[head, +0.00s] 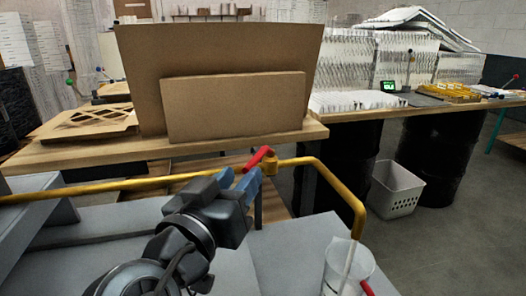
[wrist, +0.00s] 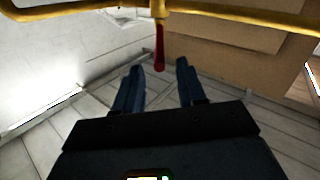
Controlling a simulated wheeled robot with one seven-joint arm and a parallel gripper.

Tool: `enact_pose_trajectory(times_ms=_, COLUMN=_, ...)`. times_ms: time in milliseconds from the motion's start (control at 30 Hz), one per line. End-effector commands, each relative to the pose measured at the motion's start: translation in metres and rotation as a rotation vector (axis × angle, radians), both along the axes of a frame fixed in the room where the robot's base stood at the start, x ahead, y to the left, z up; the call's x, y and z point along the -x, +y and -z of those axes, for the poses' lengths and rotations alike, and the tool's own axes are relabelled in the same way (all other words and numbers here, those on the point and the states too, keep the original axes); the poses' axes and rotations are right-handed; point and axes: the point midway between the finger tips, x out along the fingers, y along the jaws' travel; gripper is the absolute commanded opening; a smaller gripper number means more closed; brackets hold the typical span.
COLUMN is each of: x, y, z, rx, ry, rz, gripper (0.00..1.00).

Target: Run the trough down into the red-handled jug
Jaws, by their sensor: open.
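A yellow pipe (head: 310,161) runs across the head view and bends down at the right. A red lever (head: 259,158) sits on its valve; in the wrist view the lever (wrist: 160,47) points toward my gripper. My gripper (head: 238,180) is open, its blue fingertips either side of the lever's end in the wrist view (wrist: 159,66). I see no contact. The clear jug (head: 336,262) stands under the pipe's end, its red handle (head: 367,288) partly cut off. A pale strip runs from the pipe's end into the jug; I cannot tell whether it is liquid. The trough is not clearly identifiable.
A wooden bench (head: 90,149) with cardboard panels (head: 235,108) stands behind the pipe. A white basket (head: 397,189) is on the floor at the right, beside black drums (head: 432,150). A grey surface (head: 290,255) lies below my arm.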

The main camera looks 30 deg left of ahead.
Motion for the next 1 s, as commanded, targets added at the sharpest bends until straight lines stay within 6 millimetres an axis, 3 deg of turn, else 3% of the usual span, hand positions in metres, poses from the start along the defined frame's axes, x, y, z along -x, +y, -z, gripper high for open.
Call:
enact_pose_trajectory(times_ms=500, x=-0.065, y=0.015, z=-0.001, rx=0.001, ry=0.001, rz=0.0, gripper=0.4)
enact_pose_trajectory(times_ms=900, x=-0.074, y=0.017, z=0.0, rx=0.0, ry=0.001, rz=0.0, gripper=0.4)
enact_pose_trajectory(times_ms=1000, x=-0.074, y=0.017, z=0.0, rx=0.0, ry=0.001, rz=0.0, gripper=0.32)
